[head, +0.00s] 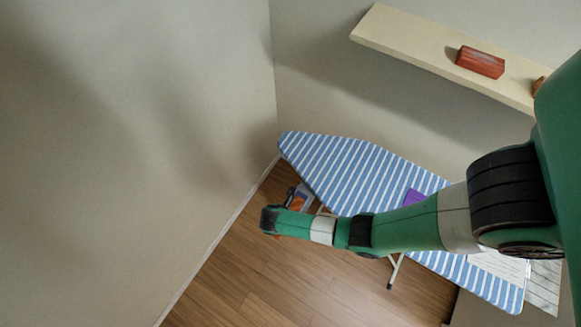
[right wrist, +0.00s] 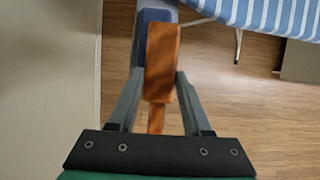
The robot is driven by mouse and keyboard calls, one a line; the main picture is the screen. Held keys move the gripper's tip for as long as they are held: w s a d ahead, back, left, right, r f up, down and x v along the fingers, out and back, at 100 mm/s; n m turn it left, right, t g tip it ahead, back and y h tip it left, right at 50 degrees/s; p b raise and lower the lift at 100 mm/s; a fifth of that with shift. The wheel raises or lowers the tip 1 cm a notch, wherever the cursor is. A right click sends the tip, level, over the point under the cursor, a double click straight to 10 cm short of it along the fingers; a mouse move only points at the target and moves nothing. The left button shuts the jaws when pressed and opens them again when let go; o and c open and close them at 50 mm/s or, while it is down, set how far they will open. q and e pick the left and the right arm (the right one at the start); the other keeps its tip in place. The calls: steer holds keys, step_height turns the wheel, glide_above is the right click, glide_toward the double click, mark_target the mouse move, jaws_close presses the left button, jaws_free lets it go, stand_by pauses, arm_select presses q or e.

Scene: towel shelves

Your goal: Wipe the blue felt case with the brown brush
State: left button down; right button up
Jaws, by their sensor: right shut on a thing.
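My right gripper (head: 301,197) hangs over the floor beside the left part of the ironing board. In the right wrist view its fingers (right wrist: 160,98) are shut on the brown brush (right wrist: 162,70), which points away from the palm. A little of the brush also shows orange-brown in the head view (head: 297,203). A dark blue piece (right wrist: 155,16) shows just past the left finger, by the brush's far end; I cannot tell what it is. I cannot make out the blue felt case for certain. My left gripper is not in view.
A blue-and-white striped ironing board (head: 340,165) stands by the wall. A purple item (head: 413,196) lies on it, partly behind my right arm. A pale shelf (head: 420,49) above holds a reddish-brown block (head: 480,62). The wooden floor (head: 260,260) is open at the lower left.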

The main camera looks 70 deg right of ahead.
steer(key=shift+r, duration=1.25)
steer(key=shift+r, duration=0.1)
steer(key=shift+r, duration=1.4)
